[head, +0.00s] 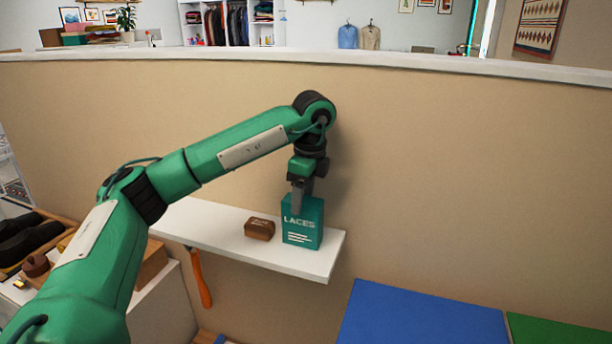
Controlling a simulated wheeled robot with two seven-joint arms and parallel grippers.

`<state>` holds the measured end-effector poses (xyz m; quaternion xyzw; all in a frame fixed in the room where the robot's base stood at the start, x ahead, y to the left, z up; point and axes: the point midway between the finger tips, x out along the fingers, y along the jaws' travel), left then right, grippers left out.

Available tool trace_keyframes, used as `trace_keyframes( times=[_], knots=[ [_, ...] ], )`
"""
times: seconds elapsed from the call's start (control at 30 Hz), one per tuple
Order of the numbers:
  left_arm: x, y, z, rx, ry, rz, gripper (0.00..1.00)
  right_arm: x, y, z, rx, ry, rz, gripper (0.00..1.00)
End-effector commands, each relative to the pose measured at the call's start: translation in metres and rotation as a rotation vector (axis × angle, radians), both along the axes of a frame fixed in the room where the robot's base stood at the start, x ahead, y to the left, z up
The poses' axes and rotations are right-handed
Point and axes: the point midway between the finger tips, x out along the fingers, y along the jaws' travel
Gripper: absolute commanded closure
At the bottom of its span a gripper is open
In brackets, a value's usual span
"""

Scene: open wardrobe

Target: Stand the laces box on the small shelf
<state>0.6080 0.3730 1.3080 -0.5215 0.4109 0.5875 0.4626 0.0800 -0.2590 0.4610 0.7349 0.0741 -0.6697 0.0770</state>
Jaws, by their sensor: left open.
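The teal laces box (302,232) stands upright on the small white shelf (225,240), near its right end. Its label faces me. My left gripper (298,203) points down at the top of the box, with its fingers at the box's upper left part. The jaws are open. I cannot tell whether a finger still touches the box. My right gripper is not in view.
A brown block (259,229) lies on the shelf just left of the box. An orange-handled tool (201,278) hangs below the shelf. The beige wall panel (450,180) rises close behind. A blue surface (420,318) lies lower right.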

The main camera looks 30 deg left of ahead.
Motion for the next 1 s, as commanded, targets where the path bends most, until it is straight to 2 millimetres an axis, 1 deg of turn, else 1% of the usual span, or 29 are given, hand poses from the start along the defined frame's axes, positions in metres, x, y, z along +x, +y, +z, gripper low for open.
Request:
trace_keyframes(
  times=[0.03, 0.1, 0.5, 0.7, 1.0],
  knots=[
    [0.001, -0.002, 0.009, -0.001, -0.006, -0.001, 0.38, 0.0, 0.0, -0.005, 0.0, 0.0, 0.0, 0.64],
    [0.001, -0.002, 0.019, 0.0, -0.005, -0.002, 0.38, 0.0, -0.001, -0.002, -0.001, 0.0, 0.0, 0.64],
    [0.002, -0.007, 0.063, 0.0, -0.004, 0.0, 0.38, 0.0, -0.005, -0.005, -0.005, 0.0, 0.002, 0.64],
    [0.002, -0.009, 0.074, 0.0, -0.002, 0.0, 0.38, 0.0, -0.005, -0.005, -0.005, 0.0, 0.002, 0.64],
    [0.002, -0.009, 0.077, 0.0, -0.001, -0.001, 0.38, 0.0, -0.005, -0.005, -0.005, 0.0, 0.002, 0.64]
  ],
)
